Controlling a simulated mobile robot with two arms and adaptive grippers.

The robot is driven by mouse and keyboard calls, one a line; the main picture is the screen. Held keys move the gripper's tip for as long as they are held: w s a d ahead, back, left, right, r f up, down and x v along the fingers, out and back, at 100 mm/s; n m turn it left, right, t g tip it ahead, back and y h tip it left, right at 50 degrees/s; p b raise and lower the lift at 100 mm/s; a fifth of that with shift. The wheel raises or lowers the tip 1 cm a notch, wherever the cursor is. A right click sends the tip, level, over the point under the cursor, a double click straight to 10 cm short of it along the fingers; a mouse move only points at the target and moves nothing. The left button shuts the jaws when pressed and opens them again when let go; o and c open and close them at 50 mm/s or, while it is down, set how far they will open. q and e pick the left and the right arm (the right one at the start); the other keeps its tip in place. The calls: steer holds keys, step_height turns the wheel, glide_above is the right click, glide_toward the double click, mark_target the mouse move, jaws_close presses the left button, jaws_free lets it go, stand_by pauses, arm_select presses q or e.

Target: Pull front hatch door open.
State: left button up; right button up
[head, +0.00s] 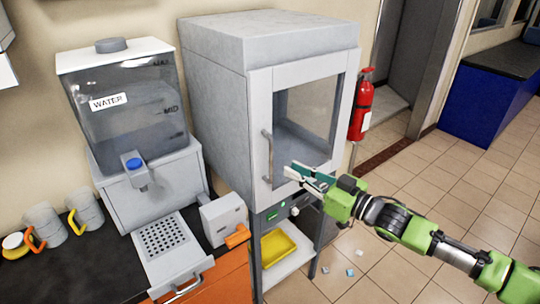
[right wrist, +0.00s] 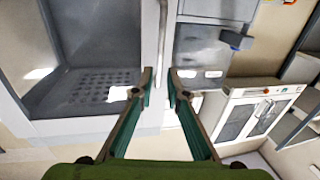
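The front hatch door (head: 257,100) is a pale framed door with a glass pane on a tall grey cabinet, and it looks shut. Its vertical bar handle (head: 268,157) is on the door's left side. My right gripper (head: 292,172) is in front of the door, a little right of the handle's lower end. In the right wrist view, the fingers of my right gripper (right wrist: 163,76) are parted and empty. The handle (right wrist: 162,45) runs upright in line with the gap, ahead of the fingertips. My left gripper is not in view.
A water dispenser (head: 130,110) with a blue tap stands left of the cabinet on a dark counter (head: 95,265) with grey mugs (head: 45,224). A yellow tray (head: 278,248) is below the cabinet. A red extinguisher (head: 361,105) is at right. Tiled floor at right is mostly free.

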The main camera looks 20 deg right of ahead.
steer(key=p, duration=0.2)
glide_above(271, 180)
steer(key=shift+w+p, duration=0.3)
steer(key=shift+w, duration=0.05)
jaws_close()
steer(key=shift+s+d, duration=0.1)
